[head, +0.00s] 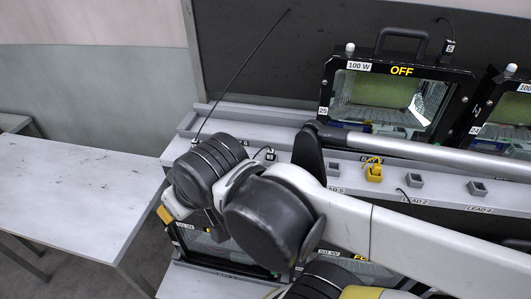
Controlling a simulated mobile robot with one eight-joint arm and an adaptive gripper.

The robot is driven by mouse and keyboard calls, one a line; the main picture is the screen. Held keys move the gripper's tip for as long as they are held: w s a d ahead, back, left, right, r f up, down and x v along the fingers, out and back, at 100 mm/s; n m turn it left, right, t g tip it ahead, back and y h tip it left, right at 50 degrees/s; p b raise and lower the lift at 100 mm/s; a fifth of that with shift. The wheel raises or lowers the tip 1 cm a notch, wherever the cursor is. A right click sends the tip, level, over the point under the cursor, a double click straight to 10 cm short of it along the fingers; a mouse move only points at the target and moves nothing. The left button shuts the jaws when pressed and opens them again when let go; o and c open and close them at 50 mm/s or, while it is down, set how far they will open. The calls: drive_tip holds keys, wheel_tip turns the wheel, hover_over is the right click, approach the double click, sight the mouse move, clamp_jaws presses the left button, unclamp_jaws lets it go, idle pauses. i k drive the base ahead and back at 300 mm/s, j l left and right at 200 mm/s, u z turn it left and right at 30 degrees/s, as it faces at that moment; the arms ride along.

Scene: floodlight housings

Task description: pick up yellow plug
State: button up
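A small yellow plug (375,172) sits on the light grey ledge in front of the floodlight marked OFF, in a row with grey sockets. It has a short yellow lead at its top. My arm reaches across the lower middle of the head view. Its end, with my gripper (167,214), is at the left, over the ledge's left end and well left of the yellow plug. The fingers are mostly hidden by my wrist, and a yellow-orange part shows there. I cannot tell whether it is open or shut.
A floodlight housing (400,95) marked 100 W and OFF stands behind the ledge; another (505,110) is at the right edge. Grey sockets (415,180) line the ledge, with lead labels. More housings are below, partly behind my arm. A bare table (75,190) is at the left.

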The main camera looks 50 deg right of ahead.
sight(376, 170)
drive_tip(key=z, duration=2.6)
drive_tip(key=j+u, duration=0.15)
drive_tip(key=u, duration=0.25)
drive_tip(key=k+j+u, duration=0.1)
drive_tip(key=u, duration=0.25)
drive_tip(key=j+u, duration=0.2)
drive_tip(key=u, duration=0.2)
drive_tip(key=j+u, duration=0.2)
drive_tip(key=u, duration=0.15)
drive_tip(key=z, duration=1.85)
drive_tip(key=k+l, duration=0.05)
